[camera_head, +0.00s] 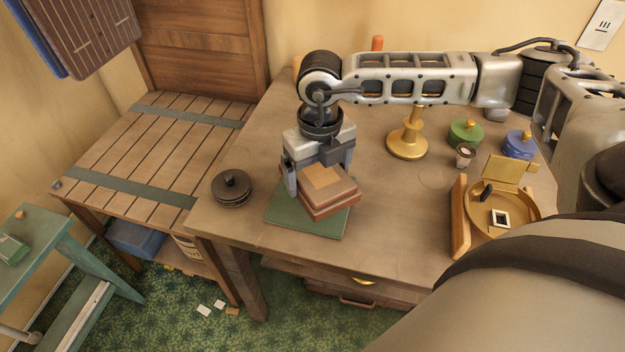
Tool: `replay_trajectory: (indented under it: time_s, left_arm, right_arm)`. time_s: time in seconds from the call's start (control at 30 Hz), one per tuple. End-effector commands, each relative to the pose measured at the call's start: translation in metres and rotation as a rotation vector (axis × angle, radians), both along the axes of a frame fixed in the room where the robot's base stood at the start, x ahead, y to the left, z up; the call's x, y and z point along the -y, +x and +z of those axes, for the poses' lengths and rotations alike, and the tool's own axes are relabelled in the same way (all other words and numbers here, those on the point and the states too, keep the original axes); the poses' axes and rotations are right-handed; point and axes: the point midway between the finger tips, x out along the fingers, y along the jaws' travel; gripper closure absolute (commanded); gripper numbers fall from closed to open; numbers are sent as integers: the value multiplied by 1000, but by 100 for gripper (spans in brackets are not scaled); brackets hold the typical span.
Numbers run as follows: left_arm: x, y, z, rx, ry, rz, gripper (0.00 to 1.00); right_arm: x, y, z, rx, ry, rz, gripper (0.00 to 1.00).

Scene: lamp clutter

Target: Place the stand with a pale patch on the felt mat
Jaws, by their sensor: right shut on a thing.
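The stand with a pale patch (335,194) is a low, stepped, reddish-brown wooden block with a light square on its top. My right gripper (319,174) points down at it and is shut on it, with one finger at its left and the other behind it. The stand is over the green felt mat (283,219), near the front left of the wooden table. It covers much of the mat; the mat's left and front edges show. I cannot tell whether the stand touches the mat. My left gripper is not in view.
A stack of dark discs (231,189) lies left of the mat. A brass stand (407,141) is behind to the right. A green pot (466,133), a blue pot (519,143) and a brass tray (533,207) are further right. The table between mat and tray is clear.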

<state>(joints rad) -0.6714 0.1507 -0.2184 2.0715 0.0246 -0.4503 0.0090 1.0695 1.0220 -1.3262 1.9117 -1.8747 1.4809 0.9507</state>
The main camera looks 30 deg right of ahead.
Motion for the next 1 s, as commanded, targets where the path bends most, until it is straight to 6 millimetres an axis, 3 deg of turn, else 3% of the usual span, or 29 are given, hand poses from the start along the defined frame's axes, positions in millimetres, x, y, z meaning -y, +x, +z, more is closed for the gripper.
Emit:
replay_trajectory:
  time_s: [0.3, 0.5, 0.93, 0.97, 1.0]
  left_arm:
    - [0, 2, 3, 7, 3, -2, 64]
    - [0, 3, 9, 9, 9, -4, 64]
    - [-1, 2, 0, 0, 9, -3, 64]
    - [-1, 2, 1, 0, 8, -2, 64]
    - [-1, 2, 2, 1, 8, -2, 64]
  right_arm:
    - [-1, 22, -27, 1, 0, 1, 45]
    - [0, 21, -51, 1, 0, 0, 45]
    - [0, 21, -60, 2, 1, 0, 45]
    - [0, 21, -59, 0, 0, 0, 1]
    - [0, 21, -59, 0, 0, 0, 0]
